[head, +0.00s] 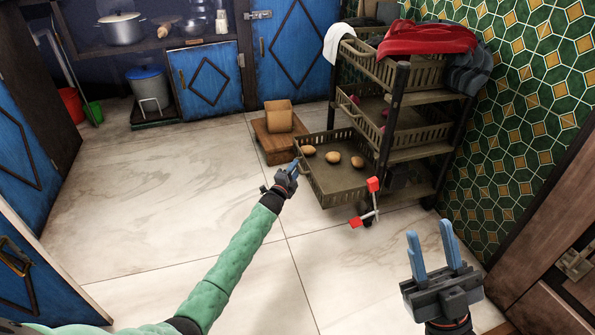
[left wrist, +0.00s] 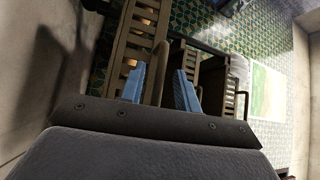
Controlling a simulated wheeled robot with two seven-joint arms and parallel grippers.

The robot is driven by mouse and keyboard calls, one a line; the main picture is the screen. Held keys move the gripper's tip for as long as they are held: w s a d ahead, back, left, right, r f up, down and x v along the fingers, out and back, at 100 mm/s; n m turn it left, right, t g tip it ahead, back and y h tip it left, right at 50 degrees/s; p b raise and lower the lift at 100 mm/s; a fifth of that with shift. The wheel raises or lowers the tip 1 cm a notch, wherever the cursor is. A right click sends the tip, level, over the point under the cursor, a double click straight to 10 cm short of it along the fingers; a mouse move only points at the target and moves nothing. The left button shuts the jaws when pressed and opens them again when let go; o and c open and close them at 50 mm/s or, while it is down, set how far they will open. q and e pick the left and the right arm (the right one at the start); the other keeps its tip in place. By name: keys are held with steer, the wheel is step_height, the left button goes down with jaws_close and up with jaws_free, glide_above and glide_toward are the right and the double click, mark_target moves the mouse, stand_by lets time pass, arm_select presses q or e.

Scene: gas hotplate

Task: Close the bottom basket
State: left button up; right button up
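The bottom basket (head: 335,190) of the wooden rack stands pulled out towards the left, low above the floor. It holds three round brown items that look like potatoes. My left gripper (head: 292,168) is at the basket's outer left corner. In the left wrist view the blue fingers of my left gripper (left wrist: 160,88) are apart, with a brown curved bar (left wrist: 157,72) between or just beyond them. I cannot tell whether they touch it. The basket's slats (left wrist: 127,50) show beside them. My right gripper (head: 433,252) is open and empty, in front of the rack.
The rack's upper baskets (head: 395,70) carry a red cloth (head: 425,38) and a white cloth (head: 335,42). A small wooden stool (head: 272,150) with a tan block (head: 278,116) stands left of the basket. A red-and-white piece (head: 376,200) is by the basket's near corner. Floor at left is clear.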

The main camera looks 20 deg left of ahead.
arm_select(q)
steer(key=shift+b+x, duration=0.4)
steer(key=shift+x, duration=0.65)
jaws_close()
